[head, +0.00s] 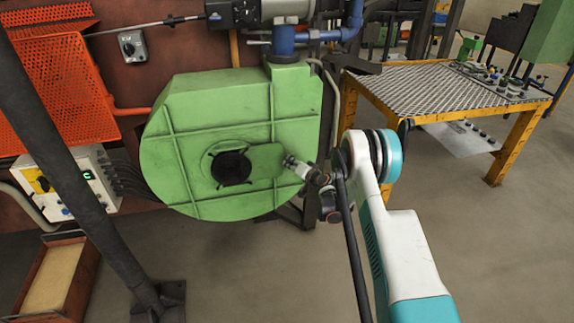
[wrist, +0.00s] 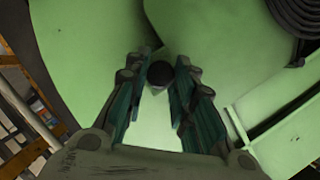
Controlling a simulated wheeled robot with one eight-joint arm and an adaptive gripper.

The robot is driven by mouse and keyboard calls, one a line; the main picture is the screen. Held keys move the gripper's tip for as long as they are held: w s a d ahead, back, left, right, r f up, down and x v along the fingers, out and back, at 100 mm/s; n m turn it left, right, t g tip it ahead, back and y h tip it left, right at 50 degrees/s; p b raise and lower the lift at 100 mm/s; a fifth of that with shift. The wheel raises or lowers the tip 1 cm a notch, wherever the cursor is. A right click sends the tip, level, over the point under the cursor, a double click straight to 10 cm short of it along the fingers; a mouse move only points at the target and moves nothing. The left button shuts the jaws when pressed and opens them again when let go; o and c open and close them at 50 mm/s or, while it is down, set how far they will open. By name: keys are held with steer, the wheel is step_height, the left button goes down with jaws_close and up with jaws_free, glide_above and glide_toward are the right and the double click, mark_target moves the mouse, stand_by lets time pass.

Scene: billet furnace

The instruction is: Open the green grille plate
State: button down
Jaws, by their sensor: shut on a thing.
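The green grille plate (head: 265,159) lies on the front face of the round green blower housing (head: 205,110). It lies just right of a round black grille (head: 231,167), and I cannot tell any gap behind it. My gripper (head: 297,166) is at the plate's right end. In the wrist view, the fingers of my gripper (wrist: 160,70) are on either side of a small dark knob (wrist: 159,74), shut on it. The green plate (wrist: 220,35) fills the upper middle there, and the black grille (wrist: 303,16) shows at the top right corner. The fingers partly hide the knob's base.
A yellow-framed table (head: 440,85) with a mesh top stands to the right. A dark post (head: 85,180) rises at the left, beside a control box (head: 75,185) and a tray (head: 57,275). Floor is clear below the housing and at the right.

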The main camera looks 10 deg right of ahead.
steer(key=d, duration=0.3)
steer(key=shift+d, duration=0.25)
steer(key=c, duration=1.3)
jaws_free()
steer(key=shift+c, duration=0.2)
steer(key=v, duration=1.2)
steer(key=shift+f, duration=0.15)
